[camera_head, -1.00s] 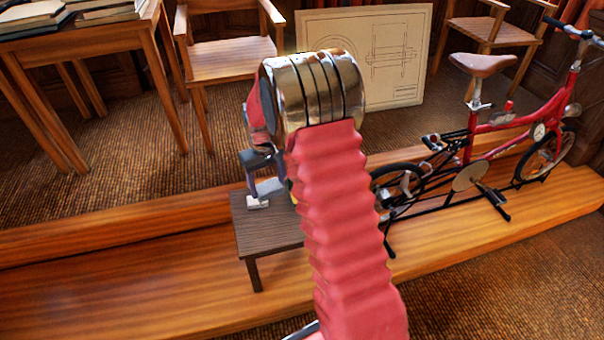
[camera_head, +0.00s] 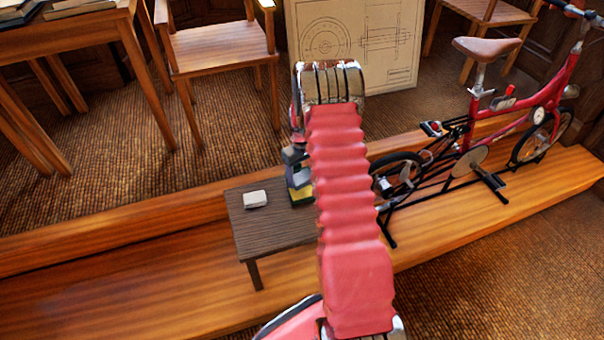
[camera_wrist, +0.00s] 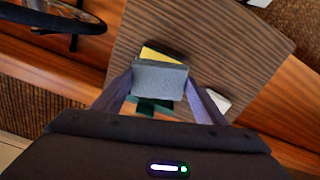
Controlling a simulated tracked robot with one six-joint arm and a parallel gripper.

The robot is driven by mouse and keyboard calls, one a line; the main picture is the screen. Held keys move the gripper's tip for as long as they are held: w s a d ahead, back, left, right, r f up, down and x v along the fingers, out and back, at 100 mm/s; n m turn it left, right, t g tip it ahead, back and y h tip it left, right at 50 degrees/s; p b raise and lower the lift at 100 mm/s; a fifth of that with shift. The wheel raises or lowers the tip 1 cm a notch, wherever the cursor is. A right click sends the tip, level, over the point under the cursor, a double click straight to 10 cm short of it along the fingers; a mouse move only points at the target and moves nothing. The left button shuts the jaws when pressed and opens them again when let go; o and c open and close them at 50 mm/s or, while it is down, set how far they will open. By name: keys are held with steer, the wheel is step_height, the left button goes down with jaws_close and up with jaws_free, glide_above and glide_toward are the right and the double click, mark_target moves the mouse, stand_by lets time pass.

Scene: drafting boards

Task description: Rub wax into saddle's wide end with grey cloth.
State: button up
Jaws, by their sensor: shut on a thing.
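The brown saddle (camera_head: 487,48) sits on top of the red bicycle's seat post at the right, its wide end toward the left. My gripper (camera_head: 298,176) is over the small dark table at the left of the bicycle, partly hidden by my arm. In the wrist view, my gripper (camera_wrist: 162,88) is shut on the grey cloth (camera_wrist: 160,78), which looks like a folded pad between the fingers. A yellow thing (camera_wrist: 160,54) and a dark green thing (camera_wrist: 154,105) show around the cloth. The saddle is out of the wrist view.
The small table (camera_head: 262,236) bears a pale block (camera_head: 255,199). The red bicycle (camera_head: 545,95) stands on the wooden platform (camera_head: 130,285). A wooden chair (camera_head: 220,45), a desk at the left and a leaning drawing board (camera_head: 396,52) stand behind.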

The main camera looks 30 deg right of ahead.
mark_target(303, 193)
steer(key=shift+s+d+f, duration=0.1)
steer(key=shift+f, duration=2.85)
steer(key=shift+f, duration=0.6)
stand_by(0.7)
steer(key=shift+r, duration=0.1)
steer(key=shift+r, duration=3.5)
steer(key=shift+s, duration=0.1)
